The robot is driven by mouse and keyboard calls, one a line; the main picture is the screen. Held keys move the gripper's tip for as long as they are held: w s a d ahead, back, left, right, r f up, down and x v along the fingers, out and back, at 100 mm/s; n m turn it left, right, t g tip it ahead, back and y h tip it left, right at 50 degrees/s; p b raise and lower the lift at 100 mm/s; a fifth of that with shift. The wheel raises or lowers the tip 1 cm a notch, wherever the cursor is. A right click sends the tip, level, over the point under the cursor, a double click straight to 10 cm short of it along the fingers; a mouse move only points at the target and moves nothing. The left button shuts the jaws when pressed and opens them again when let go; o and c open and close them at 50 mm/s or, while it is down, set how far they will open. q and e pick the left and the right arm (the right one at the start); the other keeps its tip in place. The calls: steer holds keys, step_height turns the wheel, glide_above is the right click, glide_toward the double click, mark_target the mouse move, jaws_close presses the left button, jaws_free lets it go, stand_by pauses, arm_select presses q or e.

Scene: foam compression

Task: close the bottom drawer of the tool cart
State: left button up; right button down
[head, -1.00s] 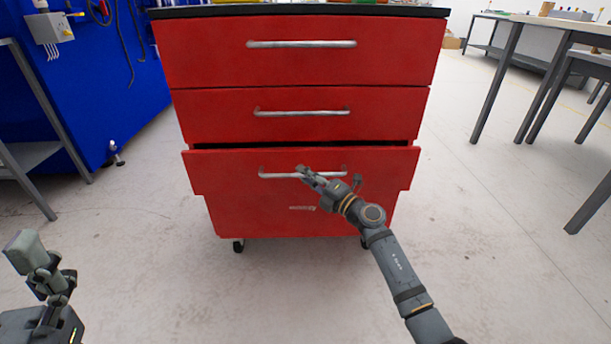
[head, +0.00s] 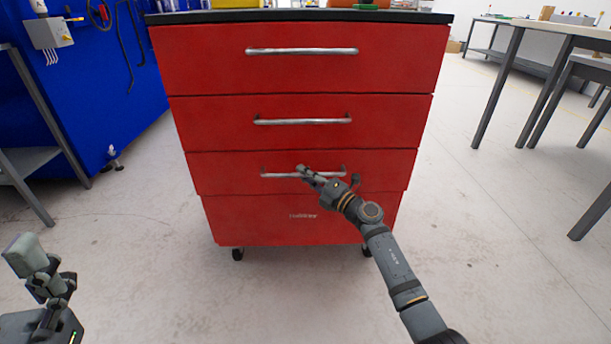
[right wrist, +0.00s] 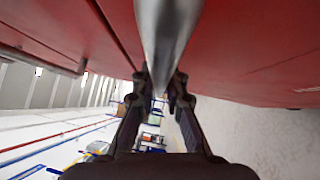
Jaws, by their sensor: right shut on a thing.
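The red tool cart (head: 300,230) stands in front of me in the head view. Its bottom drawer (head: 225,170) is the lowest one with a handle, and its front looks flush or nearly flush with the drawers above; no dark gap shows along its top. In the right wrist view the handle (right wrist: 166,35) runs between the two fingers (right wrist: 160,85). My left arm shows at the lower left edge, but its gripper cannot be made out.
The middle drawer (head: 210,125) and top drawer (head: 210,65) look shut. A blue cabinet (head: 100,60) and grey shelf stand at the left. Workbenches (head: 560,35) stand at the right. The floor (head: 500,250) around the cart is clear.

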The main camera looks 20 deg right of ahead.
steer(key=c, duration=1.4)
jaws_free()
steer(key=shift+w+d, duration=0.1)
steer(key=shift+w, duration=0.05)
steer(key=shift+o, duration=0.2)
steer(key=v, duration=1.2)
